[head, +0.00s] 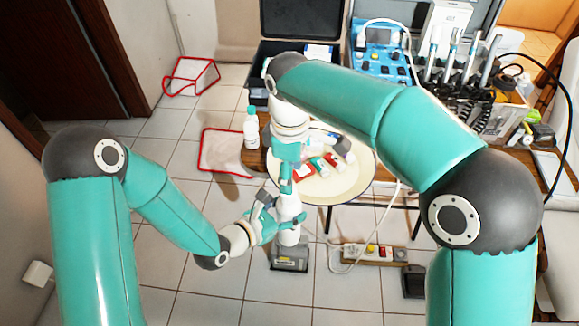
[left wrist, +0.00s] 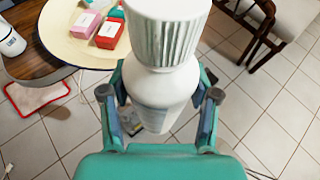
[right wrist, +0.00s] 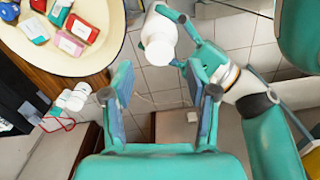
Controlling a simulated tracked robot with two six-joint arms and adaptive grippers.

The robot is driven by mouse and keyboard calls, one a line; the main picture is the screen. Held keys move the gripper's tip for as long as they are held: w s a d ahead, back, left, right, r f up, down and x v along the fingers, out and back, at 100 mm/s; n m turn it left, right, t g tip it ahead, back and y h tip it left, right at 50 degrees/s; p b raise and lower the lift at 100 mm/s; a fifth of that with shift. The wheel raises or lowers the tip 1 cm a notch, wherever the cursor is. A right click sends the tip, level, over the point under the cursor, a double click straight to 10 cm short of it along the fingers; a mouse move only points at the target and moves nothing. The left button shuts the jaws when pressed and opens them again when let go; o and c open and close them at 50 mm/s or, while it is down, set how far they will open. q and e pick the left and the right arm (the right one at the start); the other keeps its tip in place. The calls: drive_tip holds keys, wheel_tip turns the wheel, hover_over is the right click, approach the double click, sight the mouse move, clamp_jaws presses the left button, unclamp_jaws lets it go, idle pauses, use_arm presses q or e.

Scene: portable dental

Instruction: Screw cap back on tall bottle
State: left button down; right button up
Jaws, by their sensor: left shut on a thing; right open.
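A white tall bottle (left wrist: 160,95) stands about upright between the fingers of my left gripper (left wrist: 158,100), which is shut on its body. In the head view the bottle (head: 289,208) is in front of the round tray's near edge. A white ribbed cap (left wrist: 165,35) sits on its top; how tight it is cannot be told. In the right wrist view the white cap end (right wrist: 159,45) shows beyond the fingers. My right gripper (right wrist: 165,95) is open, with nothing between its fingers. In the head view it points down just above the bottle.
A round cream tray (head: 345,185) with small coloured boxes lies on the wooden table behind the bottle. A white bottle with a teal top (head: 251,130) stands at the table's left. A power strip (head: 368,254) lies on the tiled floor.

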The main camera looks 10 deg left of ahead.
drive_tip(key=shift+r+n, duration=0.2)
drive_tip(key=shift+n, duration=0.7)
drive_tip(key=shift+w+a+r, duration=0.1)
drive_tip(key=shift+a+r, duration=0.15)
drive_tip(key=shift+r, duration=0.05)
drive_tip(key=shift+f, duration=0.15)
hover_over(289, 217)
drive_tip(key=w, duration=0.3)
drive_tip(key=shift+a+f, duration=0.2)
drive_tip(key=shift+f, duration=3.7)
